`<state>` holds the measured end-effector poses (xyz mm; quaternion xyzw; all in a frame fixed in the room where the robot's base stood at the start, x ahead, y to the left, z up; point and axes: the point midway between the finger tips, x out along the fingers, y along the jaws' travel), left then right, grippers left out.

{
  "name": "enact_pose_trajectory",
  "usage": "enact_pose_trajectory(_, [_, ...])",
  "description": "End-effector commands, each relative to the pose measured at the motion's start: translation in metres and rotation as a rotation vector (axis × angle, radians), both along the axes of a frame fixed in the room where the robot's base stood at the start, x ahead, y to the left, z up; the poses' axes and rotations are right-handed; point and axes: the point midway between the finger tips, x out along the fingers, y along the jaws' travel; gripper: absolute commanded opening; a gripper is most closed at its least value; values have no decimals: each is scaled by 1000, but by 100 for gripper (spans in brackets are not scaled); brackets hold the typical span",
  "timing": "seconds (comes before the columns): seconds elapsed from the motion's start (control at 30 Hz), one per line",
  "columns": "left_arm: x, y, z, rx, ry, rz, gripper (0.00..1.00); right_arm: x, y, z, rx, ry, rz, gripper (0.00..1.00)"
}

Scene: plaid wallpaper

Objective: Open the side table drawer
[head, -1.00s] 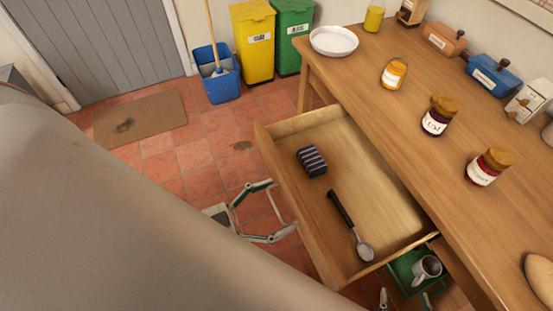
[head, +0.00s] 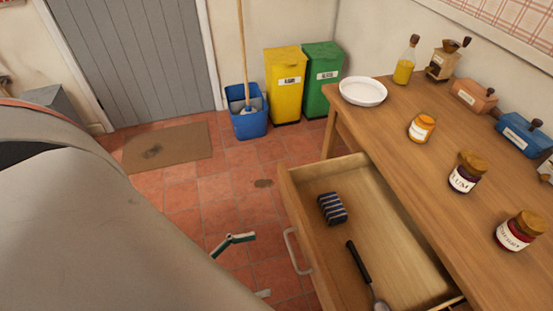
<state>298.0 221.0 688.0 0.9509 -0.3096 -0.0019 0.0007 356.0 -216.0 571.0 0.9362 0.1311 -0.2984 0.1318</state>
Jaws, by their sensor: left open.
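The wooden side table (head: 400,140) stands at the right. Its drawer (head: 390,230) is pulled well out toward the left, with its inside in view. The drawer's pale bar handle (head: 293,250) is on its front panel. My left gripper (head: 259,265) is open and empty, just left of the handle, with floor tiles showing between them. Most of this gripper is hidden behind my own arm. A striped folded cloth (head: 332,209) and a black-handled spoon (head: 358,262) lie in the drawer. My right gripper is not in view.
On the tabletop are a white plate (head: 363,91), an orange-labelled jar (head: 422,128), two dark jam jars, an oil bottle (head: 405,62) and small boxes. A blue bucket (head: 247,115) and yellow and green bins stand behind.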

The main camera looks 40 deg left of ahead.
Motion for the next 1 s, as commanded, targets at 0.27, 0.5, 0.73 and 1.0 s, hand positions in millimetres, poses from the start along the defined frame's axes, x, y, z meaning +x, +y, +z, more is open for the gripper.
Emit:
enact_pose_trajectory(0.27, [-23, 16, 0, 1, 0, -1, 88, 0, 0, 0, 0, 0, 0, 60])
enact_pose_trajectory(0.5, [-24, 17, 0, 1, -1, -1, 88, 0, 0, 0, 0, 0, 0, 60])
enact_pose_trajectory(0.73, [-24, 17, 0, 0, 0, -1, 88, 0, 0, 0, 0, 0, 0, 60])
enact_pose_trajectory(1.0, [-21, 13, 0, 10, 2, 3, 88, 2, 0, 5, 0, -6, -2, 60])
